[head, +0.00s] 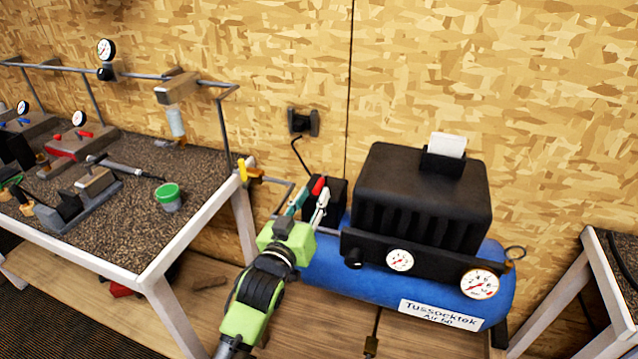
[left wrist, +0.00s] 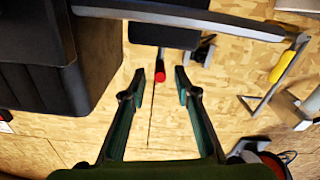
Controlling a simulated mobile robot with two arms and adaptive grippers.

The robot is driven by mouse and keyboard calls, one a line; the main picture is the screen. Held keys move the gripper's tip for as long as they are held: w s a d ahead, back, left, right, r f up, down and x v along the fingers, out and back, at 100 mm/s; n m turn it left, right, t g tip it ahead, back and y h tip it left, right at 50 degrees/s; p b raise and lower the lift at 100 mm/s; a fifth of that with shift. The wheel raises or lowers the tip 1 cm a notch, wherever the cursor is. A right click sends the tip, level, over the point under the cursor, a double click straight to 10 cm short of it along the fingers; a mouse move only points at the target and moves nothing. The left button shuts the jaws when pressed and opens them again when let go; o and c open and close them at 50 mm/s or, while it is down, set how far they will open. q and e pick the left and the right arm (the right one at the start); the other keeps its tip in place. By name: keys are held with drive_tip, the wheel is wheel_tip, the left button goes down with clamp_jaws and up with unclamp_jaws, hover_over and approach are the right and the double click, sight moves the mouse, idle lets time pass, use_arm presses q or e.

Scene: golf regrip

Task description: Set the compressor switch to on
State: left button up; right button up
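The compressor (head: 400,278) has a blue tank with a black ribbed housing on top and stands on the wooden floor. A small black box (head: 337,190) at its left end carries a red-tipped switch (head: 318,186). The black box (left wrist: 163,34) and the red switch (left wrist: 160,75) also show in the left wrist view. My left gripper (head: 312,193) is open and empty at the switch. In the left wrist view the red tip appears between the fingertips (left wrist: 160,74), with gaps on both sides. I cannot tell contact or the switch setting. My right gripper is not in view.
A yellow valve handle (head: 242,169) and pipe are close left of the switch. A workbench (head: 130,210) with tools and a green cup (head: 168,196) stands left. A wall socket (head: 302,122) with a black cable is behind. Two gauges (head: 399,260) (head: 479,284) face front.

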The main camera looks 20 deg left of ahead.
sight(319, 184)
use_arm(q)
drive_tip(key=shift+w+d, duration=0.1)
drive_tip(key=shift+w, duration=2.1)
clamp_jaws()
drive_tip(key=shift+p, duration=0.35)
